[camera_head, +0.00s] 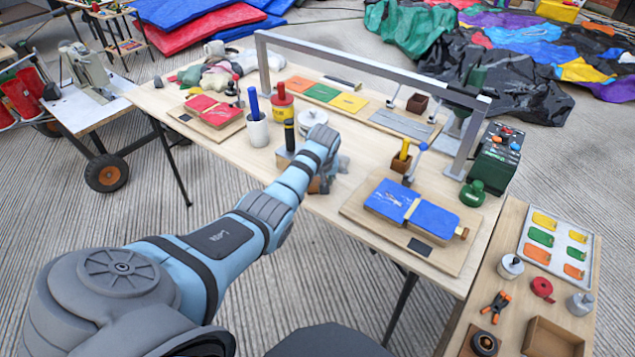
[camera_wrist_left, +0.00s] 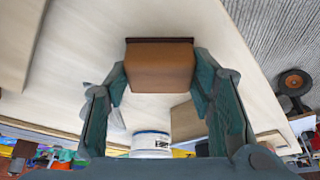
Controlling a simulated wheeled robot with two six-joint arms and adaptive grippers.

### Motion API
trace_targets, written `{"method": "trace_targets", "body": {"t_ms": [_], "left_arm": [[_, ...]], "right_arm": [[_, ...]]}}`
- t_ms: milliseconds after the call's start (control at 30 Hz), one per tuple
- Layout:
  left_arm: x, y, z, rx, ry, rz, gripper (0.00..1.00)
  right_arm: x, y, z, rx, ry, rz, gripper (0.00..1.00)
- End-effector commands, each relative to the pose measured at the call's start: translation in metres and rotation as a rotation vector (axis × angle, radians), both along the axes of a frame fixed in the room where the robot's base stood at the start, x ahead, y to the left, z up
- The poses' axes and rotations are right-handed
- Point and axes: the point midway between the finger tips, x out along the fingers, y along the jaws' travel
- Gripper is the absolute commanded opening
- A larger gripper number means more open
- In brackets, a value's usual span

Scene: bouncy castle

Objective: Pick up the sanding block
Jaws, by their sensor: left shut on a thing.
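The sanding block (camera_wrist_left: 160,66) is a brown-orange block with a darker reddish-brown edge. In the wrist view it sits between the two fingers of my left gripper (camera_wrist_left: 159,78), which press on its sides. In the head view my left gripper (camera_head: 322,177) is low over the middle of the workbench, near its front edge. There the gripper and wrist hide most of the block, and only a bit of brown shows. I cannot tell whether the block touches the bench top or is just above it. My right gripper is not in view.
The wooden workbench (camera_head: 245,172) has a white cup (camera_head: 257,130) with a blue-handled tool left of the gripper and a board with blue fabric (camera_head: 411,207) to its right. A grey metal frame (camera_head: 375,68) spans the bench behind. A side table (camera_head: 512,328) stands at lower right.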

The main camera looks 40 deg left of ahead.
Motion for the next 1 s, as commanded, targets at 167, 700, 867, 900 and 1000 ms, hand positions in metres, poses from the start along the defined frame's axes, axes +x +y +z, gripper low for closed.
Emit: {"method": "trace_targets", "body": {"t_ms": [167, 700, 867, 900, 1000], "left_arm": [[0.001, 0.000, 0.018, 0.001, -0.003, 0.001, 0.16], [0.001, 0.000, 0.186, 0.001, -0.003, 0.001, 0.16], [0.000, 0.000, 0.200, 0.000, -0.001, 0.001, 0.16], [0.000, 0.000, 0.200, 0.000, 0.000, 0.001, 0.16], [0.000, 0.000, 0.200, 0.000, 0.000, 0.000, 0.16]], "right_arm": [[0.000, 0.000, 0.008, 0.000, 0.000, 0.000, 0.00], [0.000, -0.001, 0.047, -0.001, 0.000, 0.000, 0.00], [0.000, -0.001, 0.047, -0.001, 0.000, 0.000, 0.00], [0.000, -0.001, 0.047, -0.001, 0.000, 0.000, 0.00], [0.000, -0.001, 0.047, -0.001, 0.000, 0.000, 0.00]]}}
